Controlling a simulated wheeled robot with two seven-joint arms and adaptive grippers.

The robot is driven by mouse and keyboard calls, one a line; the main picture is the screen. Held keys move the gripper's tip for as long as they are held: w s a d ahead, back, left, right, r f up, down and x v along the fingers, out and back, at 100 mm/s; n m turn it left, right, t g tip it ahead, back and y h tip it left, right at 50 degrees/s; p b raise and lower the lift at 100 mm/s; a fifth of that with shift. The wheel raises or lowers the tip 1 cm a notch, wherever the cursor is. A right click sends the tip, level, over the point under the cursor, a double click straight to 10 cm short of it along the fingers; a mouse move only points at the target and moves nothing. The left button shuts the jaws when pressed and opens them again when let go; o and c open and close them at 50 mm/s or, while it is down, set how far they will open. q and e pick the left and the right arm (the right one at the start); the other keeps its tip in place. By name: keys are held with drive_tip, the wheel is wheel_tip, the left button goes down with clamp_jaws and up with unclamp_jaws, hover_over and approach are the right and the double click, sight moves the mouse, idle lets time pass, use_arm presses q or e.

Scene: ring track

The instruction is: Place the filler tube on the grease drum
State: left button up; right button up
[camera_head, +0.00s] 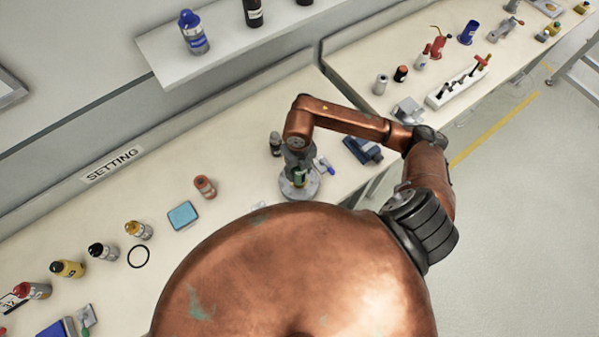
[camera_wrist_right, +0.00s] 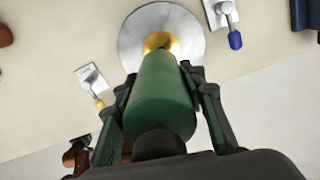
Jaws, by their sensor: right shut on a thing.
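The filler tube is a green cylinder with a black end (camera_wrist_right: 163,95). My right gripper (camera_wrist_right: 163,88) is shut on it, with one finger along each side; the gripper also shows in the head view (camera_head: 299,170). A brass piece shows at the tube's far end. Past it lies a round silver metal top (camera_wrist_right: 187,25), likely the grease drum, which shows in the head view as a grey disc (camera_head: 312,186) on the bench. The tube lines up over the middle of this disc. I cannot tell whether they touch. My left gripper is not in view.
A small clamp with a yellow tip (camera_wrist_right: 92,82) and one with a blue tip (camera_wrist_right: 233,38) flank the disc.

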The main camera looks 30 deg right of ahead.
drive_tip(key=shift+w+d+f, duration=0.2)
drive_tip(key=shift+w+f, duration=0.15)
drive_tip(key=shift+f, duration=0.05)
drive_tip(key=f, duration=0.1)
drive_tip(key=f+p, duration=0.1)
drive_tip(key=f, duration=0.1)
drive_tip(key=shift+w+d, duration=0.15)
drive_tip(key=shift+d, duration=0.05)
drive_tip(key=shift+f, duration=0.3)
drive_tip(key=shift+f, duration=0.1)
drive_tip(key=shift+f, duration=0.15)
drive_tip(key=o, duration=1.3)
drive_tip(key=shift+r, duration=0.2)
